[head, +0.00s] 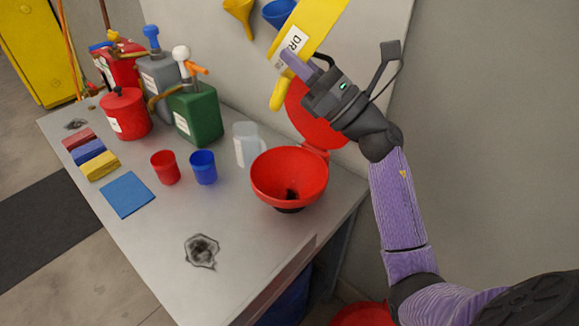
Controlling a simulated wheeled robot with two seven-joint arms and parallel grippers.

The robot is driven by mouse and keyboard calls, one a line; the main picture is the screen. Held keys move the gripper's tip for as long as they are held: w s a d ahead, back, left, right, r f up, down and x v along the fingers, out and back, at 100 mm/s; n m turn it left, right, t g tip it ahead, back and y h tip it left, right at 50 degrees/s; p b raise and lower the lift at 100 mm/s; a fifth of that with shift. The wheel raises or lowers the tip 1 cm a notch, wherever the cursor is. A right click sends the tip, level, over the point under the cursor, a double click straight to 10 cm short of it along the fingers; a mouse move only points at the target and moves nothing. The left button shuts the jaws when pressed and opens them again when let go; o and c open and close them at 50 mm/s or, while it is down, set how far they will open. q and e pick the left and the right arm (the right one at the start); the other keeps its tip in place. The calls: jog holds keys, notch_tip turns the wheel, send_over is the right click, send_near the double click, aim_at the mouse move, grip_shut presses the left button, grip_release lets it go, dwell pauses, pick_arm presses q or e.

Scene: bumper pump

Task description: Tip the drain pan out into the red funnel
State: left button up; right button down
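The yellow drain pan (318,22), with a white label, is held tilted by my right gripper (303,72), high above the back right of the bench. Its upper part is cut off by the top of the picture. The gripper appears closed on the pan's edge. The red funnel (288,178) stands on the bench below, its round mouth facing up and a dark hole in its bottom. Its red lid (312,122) stands open behind it, partly hidden by the pan and gripper. No stream of liquid shows. My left gripper is out of view.
A clear jug (246,146) stands close to the funnel's left. Red (165,167) and blue (203,167) cups, a green can (196,115) and a red canister (126,114) are further left. The bench front (225,285) is clear except for a dark stain (202,251).

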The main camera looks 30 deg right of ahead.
aim_at(277, 66)
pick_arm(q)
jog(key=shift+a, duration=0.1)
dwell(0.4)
